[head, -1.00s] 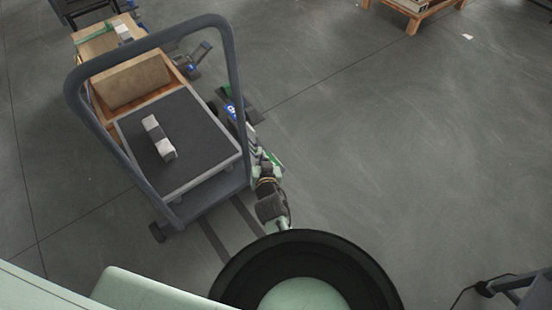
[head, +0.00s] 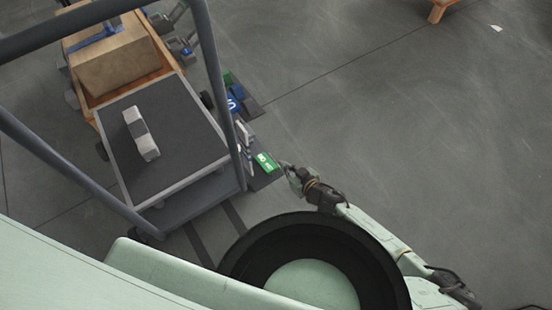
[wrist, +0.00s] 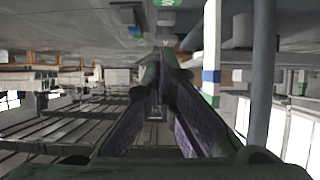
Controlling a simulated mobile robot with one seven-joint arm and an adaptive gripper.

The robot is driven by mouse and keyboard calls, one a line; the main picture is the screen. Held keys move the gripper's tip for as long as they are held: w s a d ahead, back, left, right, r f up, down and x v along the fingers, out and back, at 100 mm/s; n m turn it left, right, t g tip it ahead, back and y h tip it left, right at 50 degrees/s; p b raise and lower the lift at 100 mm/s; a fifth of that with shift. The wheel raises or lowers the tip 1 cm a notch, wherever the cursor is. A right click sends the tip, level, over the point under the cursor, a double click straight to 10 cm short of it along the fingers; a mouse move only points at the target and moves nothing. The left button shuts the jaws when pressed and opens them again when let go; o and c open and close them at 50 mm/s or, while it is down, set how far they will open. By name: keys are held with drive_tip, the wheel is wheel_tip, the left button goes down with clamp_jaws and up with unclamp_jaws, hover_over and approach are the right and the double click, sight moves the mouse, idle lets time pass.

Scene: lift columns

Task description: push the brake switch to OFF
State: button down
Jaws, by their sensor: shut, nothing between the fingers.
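The brake switch is at the cart's right edge in the head view. A green label (head: 265,161) with white marks and a blue label (head: 233,104) lie on dark plates there, with pale parts (head: 243,138) between them. The lettering and the switch position are too small to tell. My gripper (head: 284,167) is just right of the green label; contact cannot be told. In the wrist view my gripper (wrist: 160,58) is shut and empty, its fingers meeting at the tips. A green patch (wrist: 168,3) shows beyond them at the top edge.
The cart (head: 185,172) has a dark top carrying a grey-white block (head: 141,135). A wooden tray with a cardboard box (head: 117,60) stands behind. Open floor (head: 400,130) lies to the right.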

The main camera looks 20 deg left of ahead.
drive_tip(key=shift+s, duration=0.1)
drive_tip(key=b, duration=0.2)
hover_over(274, 167)
drive_tip(key=a, duration=0.1)
drive_tip(key=f, duration=0.4)
drive_tip(key=shift+w+a+f, duration=0.15)
drive_tip(key=shift+w+f, duration=0.05)
drive_tip(key=shift+f, duration=0.2)
drive_tip(key=f, duration=0.1)
drive_tip(key=d+f, duration=0.1)
drive_tip(key=shift+s+f+b, duration=0.15)
drive_tip(key=shift+f+b, duration=0.15)
drive_tip(key=shift+b, duration=0.1)
drive_tip(key=shift+s+f, duration=0.15)
drive_tip(key=shift+f, duration=0.35)
drive_tip(key=shift+f+b, duration=0.2)
drive_tip(key=shift+b, duration=0.45)
